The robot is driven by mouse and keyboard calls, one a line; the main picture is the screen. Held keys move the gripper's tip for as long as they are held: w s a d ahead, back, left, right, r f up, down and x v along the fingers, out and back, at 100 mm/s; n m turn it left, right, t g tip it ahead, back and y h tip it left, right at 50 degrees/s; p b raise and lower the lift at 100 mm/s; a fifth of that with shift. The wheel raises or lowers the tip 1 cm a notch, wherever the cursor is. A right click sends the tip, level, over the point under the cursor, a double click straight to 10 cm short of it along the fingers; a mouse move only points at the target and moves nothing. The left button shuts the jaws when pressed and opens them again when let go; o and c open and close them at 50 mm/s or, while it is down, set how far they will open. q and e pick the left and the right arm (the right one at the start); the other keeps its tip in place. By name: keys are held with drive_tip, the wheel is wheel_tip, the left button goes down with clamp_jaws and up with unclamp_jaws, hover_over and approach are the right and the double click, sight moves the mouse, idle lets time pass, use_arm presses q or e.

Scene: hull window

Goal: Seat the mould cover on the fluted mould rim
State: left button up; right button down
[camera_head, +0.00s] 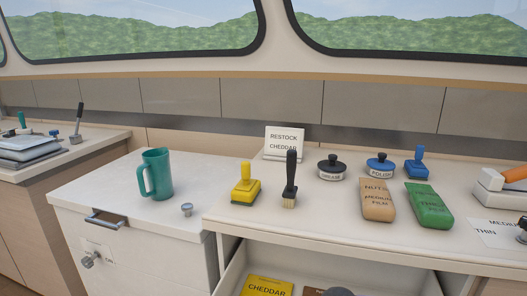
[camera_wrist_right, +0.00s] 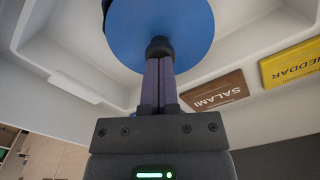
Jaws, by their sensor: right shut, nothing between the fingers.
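A blue disc (camera_wrist_right: 160,18) with a dark knob (camera_wrist_right: 159,47) at its near side shows at the top of the right wrist view; I cannot tell for sure that it is the mould cover. My right gripper (camera_wrist_right: 158,62) has its two fingers together, tips at the knob, with nothing between them. Whether the tips touch the knob is not clear. The disc's top edge is cut off by the frame. I cannot make out a fluted mould rim in either view. My left gripper is in neither view.
Around the disc is a white open compartment (camera_wrist_right: 75,55) with a brown SALAMI block (camera_wrist_right: 213,90) and a yellow CHEDDAR block (camera_wrist_right: 290,62).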

idle(0.5)
drive_tip(key=shift+r+p, duration=0.35)
drive_tip(key=shift+r, duration=0.05)
wheel_tip(320, 180, up, 5)
drive_tip(key=p, duration=0.3)
drive_tip(key=shift+r+p, duration=0.2)
drive_tip(key=shift+p, duration=0.15)
drive_tip(key=shift+f, duration=0.15)
